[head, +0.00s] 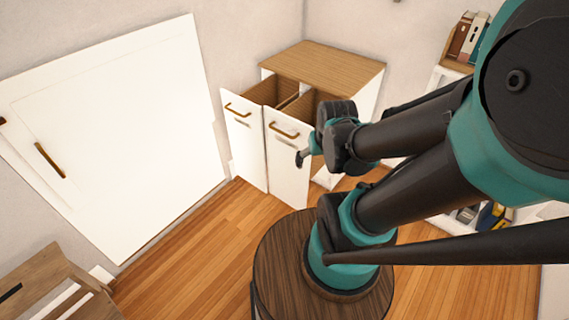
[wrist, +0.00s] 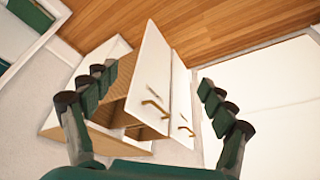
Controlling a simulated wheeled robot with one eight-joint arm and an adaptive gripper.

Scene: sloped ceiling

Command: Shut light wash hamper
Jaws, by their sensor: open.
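The hamper is a white cabinet with a wooden top (head: 325,67). Its left front (head: 243,145) and right front (head: 287,165) both stand out from the body, with dark-lined bins open behind them. Each front has a brown handle; I cannot tell which is the light wash. In the wrist view, the cabinet appears turned, with the two fronts (wrist: 150,75) and (wrist: 182,105) between my fingers. My gripper (wrist: 157,80) is open and empty. In the head view my gripper (head: 304,157) is in front of the right front, partly covering it; contact cannot be told.
A large white panel (head: 120,130) is on the sloped wall at left. A wooden piece of furniture (head: 45,285) is at lower left. A shelf with books (head: 470,40) stands at right. Wooden floor (head: 195,255) is clear before the hamper.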

